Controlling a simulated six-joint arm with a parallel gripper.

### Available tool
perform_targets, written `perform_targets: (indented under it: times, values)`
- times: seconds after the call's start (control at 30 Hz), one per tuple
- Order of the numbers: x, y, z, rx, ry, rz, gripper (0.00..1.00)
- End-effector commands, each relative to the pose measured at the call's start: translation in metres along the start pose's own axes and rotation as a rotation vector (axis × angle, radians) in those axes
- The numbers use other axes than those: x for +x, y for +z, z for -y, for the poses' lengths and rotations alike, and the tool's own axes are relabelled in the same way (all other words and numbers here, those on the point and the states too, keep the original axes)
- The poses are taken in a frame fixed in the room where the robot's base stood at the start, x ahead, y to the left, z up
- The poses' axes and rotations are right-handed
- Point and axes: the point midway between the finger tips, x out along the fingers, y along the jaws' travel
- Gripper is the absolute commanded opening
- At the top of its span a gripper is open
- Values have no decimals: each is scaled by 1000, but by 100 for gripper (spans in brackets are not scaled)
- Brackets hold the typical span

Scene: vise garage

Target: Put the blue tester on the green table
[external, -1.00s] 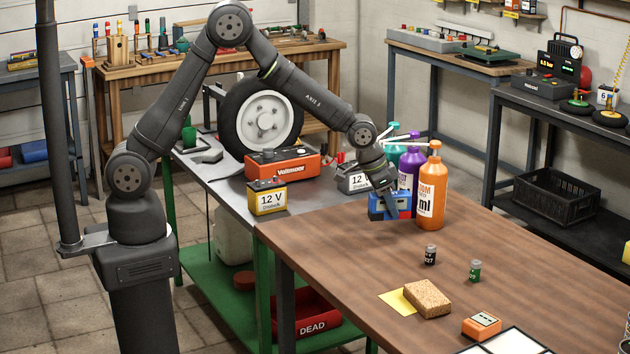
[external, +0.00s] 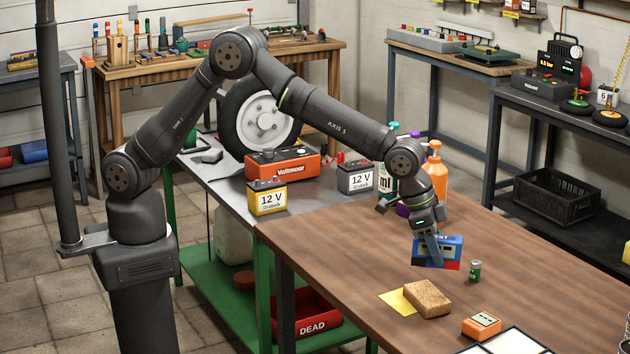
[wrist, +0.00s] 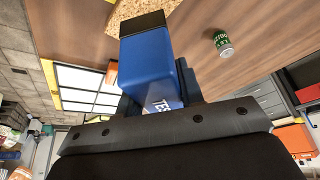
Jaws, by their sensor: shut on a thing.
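The blue tester (external: 452,250), with a red corner and a display, is held above the brown wooden table (external: 345,245). My gripper (external: 434,248) is shut on it. In the wrist view, the tester (wrist: 148,72) sits between my jaws, with part of its white lettering showing. The green table (external: 264,232) stands left of the brown table. It has a grey top, green legs and a green lower shelf, and it is well to the left of my gripper.
The green table's top holds a yellow battery (external: 267,197), a grey battery (external: 356,178), the orange Voltmoor unit (external: 283,165) and a wheel (external: 245,130). A green cell (external: 475,271), a sponge (external: 428,298) and an orange meter (external: 482,326) are on the brown table. Bottles (external: 432,165) stand behind my wrist.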

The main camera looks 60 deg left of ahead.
Motion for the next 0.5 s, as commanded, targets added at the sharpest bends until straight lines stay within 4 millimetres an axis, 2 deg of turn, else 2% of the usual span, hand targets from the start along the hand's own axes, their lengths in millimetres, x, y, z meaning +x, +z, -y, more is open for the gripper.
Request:
perform_targets:
  times: [0.03, 0.23, 0.4, 0.5]
  values:
    - [11, -2, 13, -6, -1, 2, 3]
    - [43, -11, 53, -5, -1, 0, 3]
    - [60, -16, 73, -3, -1, 0, 3]
    - [63, -17, 77, -1, 0, -1, 3]
